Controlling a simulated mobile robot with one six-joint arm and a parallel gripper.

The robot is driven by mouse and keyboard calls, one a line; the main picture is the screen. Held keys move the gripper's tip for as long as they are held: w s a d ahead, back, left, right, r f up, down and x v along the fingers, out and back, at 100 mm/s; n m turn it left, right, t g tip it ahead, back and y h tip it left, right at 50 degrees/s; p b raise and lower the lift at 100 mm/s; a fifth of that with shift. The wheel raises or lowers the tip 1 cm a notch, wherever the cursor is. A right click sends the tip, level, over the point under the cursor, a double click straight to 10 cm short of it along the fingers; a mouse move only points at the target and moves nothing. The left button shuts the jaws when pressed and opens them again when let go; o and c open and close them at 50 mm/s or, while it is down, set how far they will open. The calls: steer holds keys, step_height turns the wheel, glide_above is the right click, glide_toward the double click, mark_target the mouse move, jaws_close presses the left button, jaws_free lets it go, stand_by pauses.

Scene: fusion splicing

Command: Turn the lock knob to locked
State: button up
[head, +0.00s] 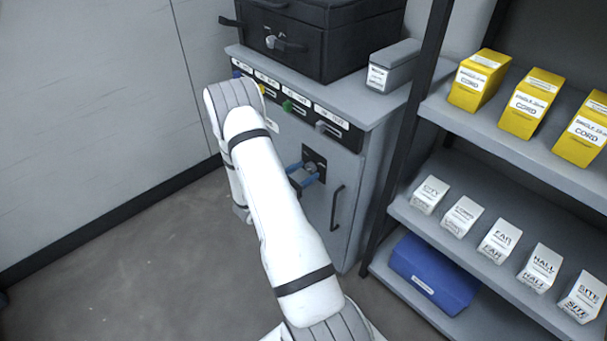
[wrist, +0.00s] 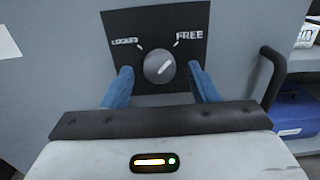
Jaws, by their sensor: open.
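The lock knob (wrist: 159,66) is a round grey dial on a black plate (wrist: 185,20) marked LOCKED at left and FREE at right. Its light pointer line slants up to the right, toward FREE. My gripper (wrist: 162,78) is open, with one blue finger on each side of the knob and a visible gap to each in the wrist view. I cannot tell how deep the fingertips reach. In the head view, my gripper (head: 304,176) is at the black plate (head: 315,158) on the grey cabinet door, and the knob is mostly hidden.
A dark vertical handle (head: 337,207) stands out from the cabinet (head: 350,160) right of the plate; it also shows in the wrist view (wrist: 272,77). A shelf rack (head: 480,135) with yellow and white boxes stands at right. Open floor (head: 140,270) lies at left.

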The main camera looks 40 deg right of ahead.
steer(key=shift+d, duration=0.2)
steer(key=shift+c, duration=0.3)
steer(key=shift+a, duration=0.1)
steer(key=c, duration=0.9)
